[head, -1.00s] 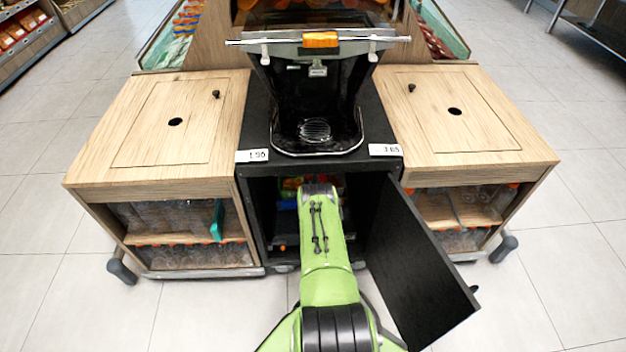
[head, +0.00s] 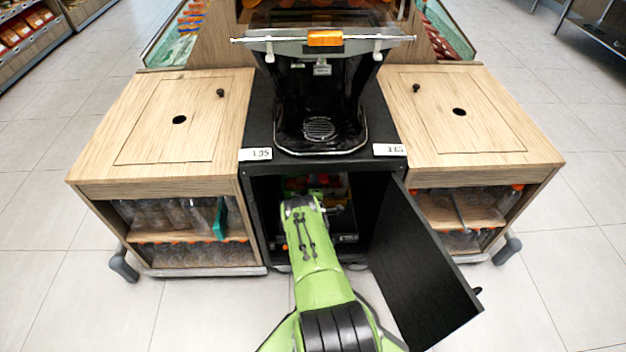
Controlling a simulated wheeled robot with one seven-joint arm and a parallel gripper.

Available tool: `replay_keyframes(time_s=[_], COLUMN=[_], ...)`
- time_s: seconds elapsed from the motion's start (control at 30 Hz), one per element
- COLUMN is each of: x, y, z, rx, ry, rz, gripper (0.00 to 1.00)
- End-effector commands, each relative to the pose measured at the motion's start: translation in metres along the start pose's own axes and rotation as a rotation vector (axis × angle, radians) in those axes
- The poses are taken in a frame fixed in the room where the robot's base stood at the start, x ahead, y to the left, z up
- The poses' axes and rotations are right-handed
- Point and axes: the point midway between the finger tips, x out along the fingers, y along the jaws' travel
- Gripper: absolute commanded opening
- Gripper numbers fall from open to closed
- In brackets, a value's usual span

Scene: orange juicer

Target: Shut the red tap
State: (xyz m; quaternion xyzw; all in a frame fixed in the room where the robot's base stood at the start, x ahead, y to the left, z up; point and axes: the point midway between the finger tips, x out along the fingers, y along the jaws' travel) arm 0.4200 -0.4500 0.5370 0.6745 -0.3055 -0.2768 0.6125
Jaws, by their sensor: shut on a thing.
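I cannot make out the red tap in the head view. The open black cabinet (head: 374,215) under the juicer (head: 318,100) has small red, yellow and green things (head: 333,181) inside, too small to identify. My green arm reaches into the cabinet opening from the front. My gripper is hidden beyond the arm's far end, so its jaws and anything between them do not show.
The black cabinet door (head: 420,265) stands open to the right of my arm. Wooden cabinets with bottles stand on the left (head: 150,190) and right (head: 480,170). The tiled floor (head: 60,290) in front is clear at both sides.

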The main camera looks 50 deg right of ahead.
Motion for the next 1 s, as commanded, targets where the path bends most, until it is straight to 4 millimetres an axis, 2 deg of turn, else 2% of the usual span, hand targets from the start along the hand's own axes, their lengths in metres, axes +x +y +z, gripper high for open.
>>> replay_keyframes(time_s=[0.3,0.8,0.83,0.93,1.0], x=[-0.0015,-0.0016,-0.0016,-0.0012,-0.001], y=[-0.0044,-0.0048,-0.0048,-0.0042,-0.0037], z=[0.0013,0.0019,0.0018,0.0015,0.0012], rx=[-0.1,-0.116,-0.115,-0.114,-0.114], ry=[-0.002,-0.003,-0.003,-0.002,-0.002], rz=[-0.006,-0.007,-0.007,-0.005,-0.004], gripper=[0.0,0.0,0.24,0.4,0.4])
